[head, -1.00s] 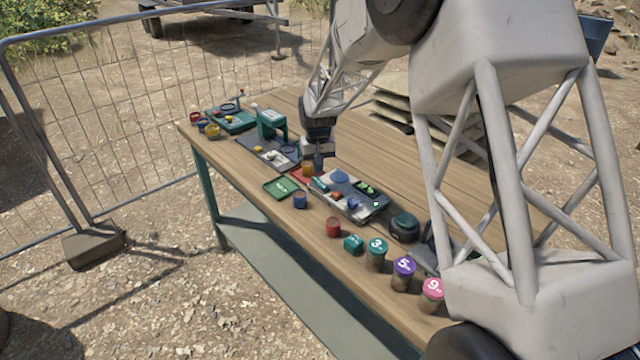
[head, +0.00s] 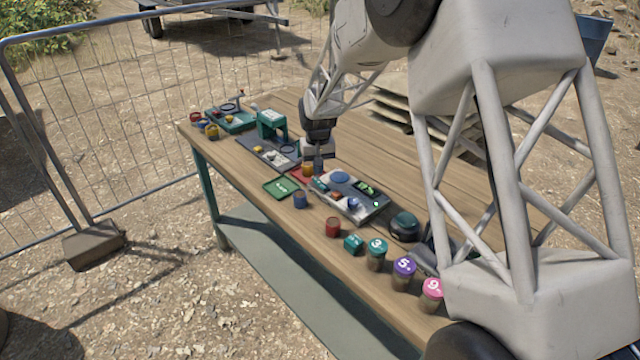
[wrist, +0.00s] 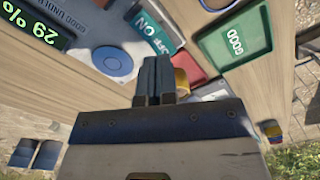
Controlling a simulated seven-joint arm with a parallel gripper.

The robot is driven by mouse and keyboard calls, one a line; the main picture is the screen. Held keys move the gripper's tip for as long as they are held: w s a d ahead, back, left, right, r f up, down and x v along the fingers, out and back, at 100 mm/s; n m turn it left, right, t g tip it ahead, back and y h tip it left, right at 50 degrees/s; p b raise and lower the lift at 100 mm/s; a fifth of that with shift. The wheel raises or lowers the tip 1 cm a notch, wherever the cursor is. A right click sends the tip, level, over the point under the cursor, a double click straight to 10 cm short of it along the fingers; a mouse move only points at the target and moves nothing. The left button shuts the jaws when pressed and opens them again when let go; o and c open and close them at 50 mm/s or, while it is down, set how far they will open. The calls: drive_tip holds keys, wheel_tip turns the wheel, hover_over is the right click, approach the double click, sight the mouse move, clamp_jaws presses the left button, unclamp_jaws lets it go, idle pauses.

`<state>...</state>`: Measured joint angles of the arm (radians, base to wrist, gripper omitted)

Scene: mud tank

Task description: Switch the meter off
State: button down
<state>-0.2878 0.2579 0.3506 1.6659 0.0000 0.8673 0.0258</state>
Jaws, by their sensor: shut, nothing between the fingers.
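The meter (head: 347,206) is a grey panel on the table with a blue disc and a lit green display. In the wrist view its display (wrist: 35,22) reads 29 %, beside the blue disc (wrist: 112,63). A teal switch (wrist: 152,30) marked OFF and ON is at the meter's edge; its tilt is unclear. My gripper (wrist: 154,62) is shut and empty, fingertips pointing at the switch's near end. I cannot tell whether they touch it. In the head view my gripper (head: 318,168) is over the meter's far left end.
A green GOOD tray (wrist: 235,40) and a red tray (wrist: 197,77) lie close by, with a yellow-orange pot (wrist: 182,82) near the fingers. The table's back right is clear.

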sight(318, 181)
drive_tip(key=shift+f, duration=1.6)
idle(1.4)
drive_tip(key=shift+r, duration=3.5)
drive_tip(key=shift+r, duration=0.1)
